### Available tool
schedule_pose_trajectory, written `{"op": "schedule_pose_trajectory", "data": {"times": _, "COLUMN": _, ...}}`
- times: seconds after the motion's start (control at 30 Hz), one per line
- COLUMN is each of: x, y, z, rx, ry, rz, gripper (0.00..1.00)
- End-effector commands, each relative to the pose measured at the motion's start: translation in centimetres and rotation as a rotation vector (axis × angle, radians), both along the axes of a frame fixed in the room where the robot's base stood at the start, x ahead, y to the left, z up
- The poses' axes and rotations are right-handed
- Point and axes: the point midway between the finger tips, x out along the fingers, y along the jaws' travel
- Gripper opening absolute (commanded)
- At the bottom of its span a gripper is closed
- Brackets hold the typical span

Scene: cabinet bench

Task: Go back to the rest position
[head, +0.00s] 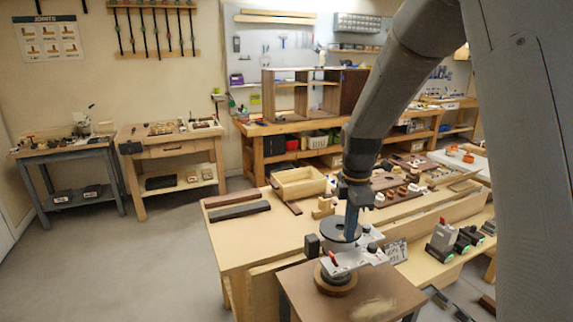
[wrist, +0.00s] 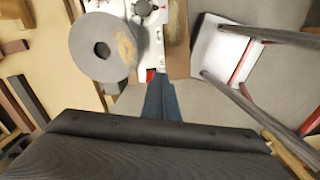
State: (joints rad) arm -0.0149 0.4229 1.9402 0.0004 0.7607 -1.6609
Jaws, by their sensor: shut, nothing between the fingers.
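My gripper (head: 351,232) points down over the bench, its blue fingers together with nothing between them. In the wrist view the shut fingers (wrist: 159,82) show at the lower middle, beside a white plate fixture (wrist: 149,45) with a dark knob and a red part. A grey disc (wrist: 88,48) with a centre hole lies left of the fingers there. In the head view the fingertips overlap the dark disc (head: 333,228) and the white plate (head: 356,260); whether they touch cannot be told.
A wooden tray (head: 299,184) and dark strips (head: 238,211) lie on the bench left of my arm. Small clamps and blocks (head: 443,238) stand at the right. Two side tables (head: 172,140) stand at the back left, with open floor (head: 120,265) in front.

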Motion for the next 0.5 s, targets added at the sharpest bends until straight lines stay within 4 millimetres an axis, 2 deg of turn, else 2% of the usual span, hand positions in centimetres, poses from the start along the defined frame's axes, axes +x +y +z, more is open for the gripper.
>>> {"op": "schedule_pose_trajectory", "data": {"times": 0.5, "x": -10.7, "y": -0.5, "z": -4.5, "rx": 0.052, "ry": -0.059, "rz": -1.012, "gripper": 0.00}}
